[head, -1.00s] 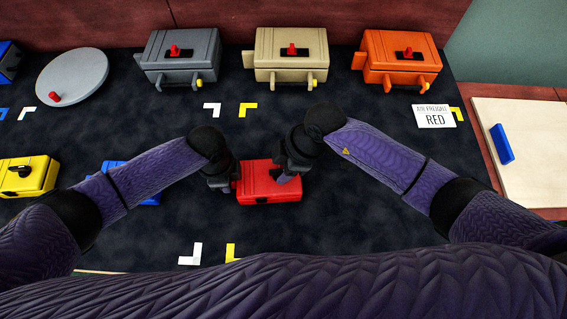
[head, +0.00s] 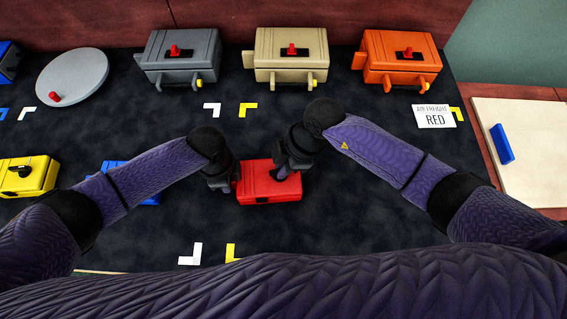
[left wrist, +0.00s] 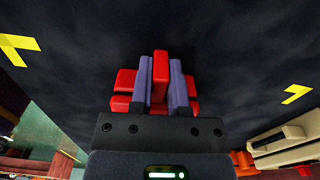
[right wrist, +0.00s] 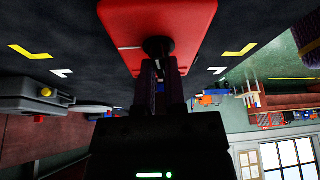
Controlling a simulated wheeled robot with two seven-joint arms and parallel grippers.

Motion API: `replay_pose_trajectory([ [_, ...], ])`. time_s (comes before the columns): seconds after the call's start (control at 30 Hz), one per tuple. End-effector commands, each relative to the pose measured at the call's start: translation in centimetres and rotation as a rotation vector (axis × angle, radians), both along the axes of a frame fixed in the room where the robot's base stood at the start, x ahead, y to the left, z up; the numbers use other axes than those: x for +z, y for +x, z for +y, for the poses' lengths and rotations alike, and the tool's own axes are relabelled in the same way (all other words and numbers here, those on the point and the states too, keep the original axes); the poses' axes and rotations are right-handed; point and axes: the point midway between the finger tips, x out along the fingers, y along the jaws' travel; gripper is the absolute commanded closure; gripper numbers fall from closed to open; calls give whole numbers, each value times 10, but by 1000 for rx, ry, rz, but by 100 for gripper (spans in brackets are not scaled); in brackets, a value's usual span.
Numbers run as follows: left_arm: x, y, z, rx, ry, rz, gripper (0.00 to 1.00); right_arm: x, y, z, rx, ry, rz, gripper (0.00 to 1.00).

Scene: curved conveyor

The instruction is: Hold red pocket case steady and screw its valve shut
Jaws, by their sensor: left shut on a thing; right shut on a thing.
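The red pocket case (head: 268,186) lies flat on the dark surface in the middle of the head view. My left gripper (head: 228,184) is at its left end. In the left wrist view its two fingers (left wrist: 160,82) are shut on a red upright part (left wrist: 160,70) of the case. My right gripper (head: 283,172) is over the top of the case. In the right wrist view its fingers (right wrist: 158,68) are shut on the round black valve (right wrist: 158,48) against the red case (right wrist: 185,20). The fingers partly hide the valve.
Grey (head: 180,58), beige (head: 291,55) and orange (head: 399,58) cases stand along the back. A grey disc (head: 72,76) and a yellow case (head: 28,177) are at left. A blue case lies behind my left arm. The dark mat (head: 330,220) is clear around the red case.

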Motion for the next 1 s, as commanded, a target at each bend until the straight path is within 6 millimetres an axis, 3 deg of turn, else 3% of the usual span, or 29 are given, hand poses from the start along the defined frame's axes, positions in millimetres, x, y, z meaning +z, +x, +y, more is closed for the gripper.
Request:
replay_pose_trajectory([
  [1.0,0,0,0,0,1,0,100,1,6,4,941,-1,0,100],
])
